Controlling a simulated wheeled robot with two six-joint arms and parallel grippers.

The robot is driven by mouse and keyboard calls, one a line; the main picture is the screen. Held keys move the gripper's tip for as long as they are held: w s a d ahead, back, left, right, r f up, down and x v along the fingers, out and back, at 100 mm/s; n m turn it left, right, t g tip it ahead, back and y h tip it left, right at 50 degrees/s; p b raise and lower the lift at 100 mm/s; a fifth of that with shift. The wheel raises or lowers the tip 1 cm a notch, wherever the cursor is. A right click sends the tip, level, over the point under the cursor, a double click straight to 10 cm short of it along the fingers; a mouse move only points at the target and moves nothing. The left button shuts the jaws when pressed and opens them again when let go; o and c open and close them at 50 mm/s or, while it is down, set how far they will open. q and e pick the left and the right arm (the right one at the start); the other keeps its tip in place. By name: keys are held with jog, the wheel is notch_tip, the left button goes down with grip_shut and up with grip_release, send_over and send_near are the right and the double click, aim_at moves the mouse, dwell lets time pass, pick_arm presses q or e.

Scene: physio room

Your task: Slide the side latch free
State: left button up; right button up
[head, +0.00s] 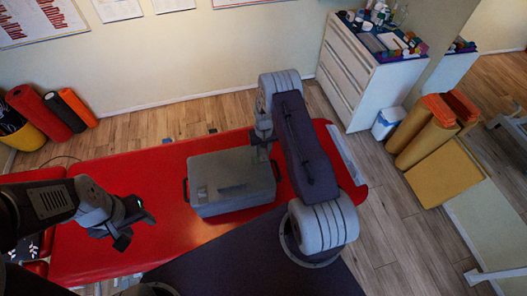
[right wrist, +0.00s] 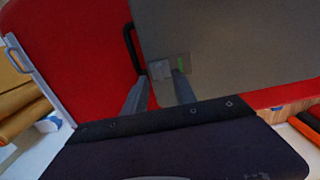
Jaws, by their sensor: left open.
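A grey case (head: 230,183) with dark side handles lies on the red treatment table (head: 95,255). In the right wrist view the case (right wrist: 230,40) fills the upper right. Its side latch (right wrist: 160,69) is a small grey block on a plate, with a green strip to its right. My right gripper (right wrist: 161,76) has its fingers apart, one on each side of the latch block. I cannot tell whether they press on it. In the head view the right gripper (head: 262,152) is at the case's far right edge. My left gripper (head: 135,227) is open and empty, left of the case.
Foam rollers (head: 55,110) stand at the left wall. A white drawer unit (head: 365,75) with small items on top stands at the back right. Yellow rolls (head: 425,140) and a pad (head: 445,173) are on the floor at right.

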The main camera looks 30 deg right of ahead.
aim_at(264, 157)
notch_tip(264, 157, down, 2)
jog(key=shift+f, duration=0.35)
jog(key=shift+s+a, duration=0.1)
jog(key=shift+c, duration=0.3)
grip_shut()
dwell(0.9)
